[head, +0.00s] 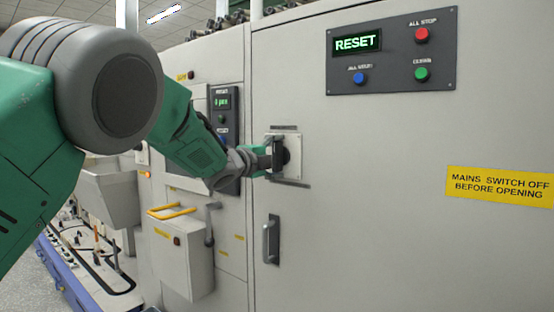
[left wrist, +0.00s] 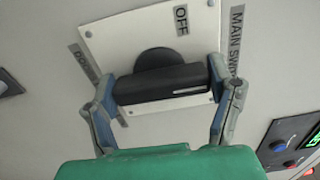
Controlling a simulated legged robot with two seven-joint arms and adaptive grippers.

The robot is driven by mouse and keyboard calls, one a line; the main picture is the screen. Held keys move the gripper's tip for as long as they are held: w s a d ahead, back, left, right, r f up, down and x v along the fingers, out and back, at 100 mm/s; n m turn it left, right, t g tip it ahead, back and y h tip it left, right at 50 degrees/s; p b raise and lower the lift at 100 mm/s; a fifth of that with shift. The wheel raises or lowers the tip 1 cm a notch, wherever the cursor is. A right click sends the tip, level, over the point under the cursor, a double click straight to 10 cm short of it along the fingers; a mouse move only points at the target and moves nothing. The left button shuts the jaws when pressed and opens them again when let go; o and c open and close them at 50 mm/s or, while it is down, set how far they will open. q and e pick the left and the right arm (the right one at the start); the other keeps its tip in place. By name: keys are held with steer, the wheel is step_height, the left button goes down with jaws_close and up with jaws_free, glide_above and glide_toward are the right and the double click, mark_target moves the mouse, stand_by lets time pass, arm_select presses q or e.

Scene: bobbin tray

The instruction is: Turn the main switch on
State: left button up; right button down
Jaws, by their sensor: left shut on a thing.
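The main switch is a black rotary knob with a bar handle (left wrist: 160,86) on a pale square plate (left wrist: 112,40), which is fixed to the grey cabinet. In the head view the knob (head: 286,156) is partly hidden by my left gripper (head: 271,157). In the left wrist view my left gripper (left wrist: 163,84) has one finger at each end of the bar and is shut on it. The bar lies nearly across that picture, with a light mark near its right end. A label reading OFF (left wrist: 181,21) is on the plate. My right gripper is not in view.
A dark panel (head: 391,83) above right reads RESET and has red, green and blue buttons. A door handle (head: 271,240) is below the switch. A yellow sign (head: 500,186) says mains switch off before opening. A smaller display panel (head: 222,105) is behind my arm.

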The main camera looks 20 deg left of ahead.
arm_select(q)
steer(key=o, duration=1)
steer(key=shift+d+f, duration=0.1)
steer(key=shift+f, duration=0.25)
steer(key=shift+o, duration=0.5)
steer(key=shift+r, duration=0.15)
steer(key=shift+s+r, duration=0.1)
steer(key=shift+s, duration=0.2)
steer(key=v, duration=1.1)
steer(key=shift+f, duration=0.2)
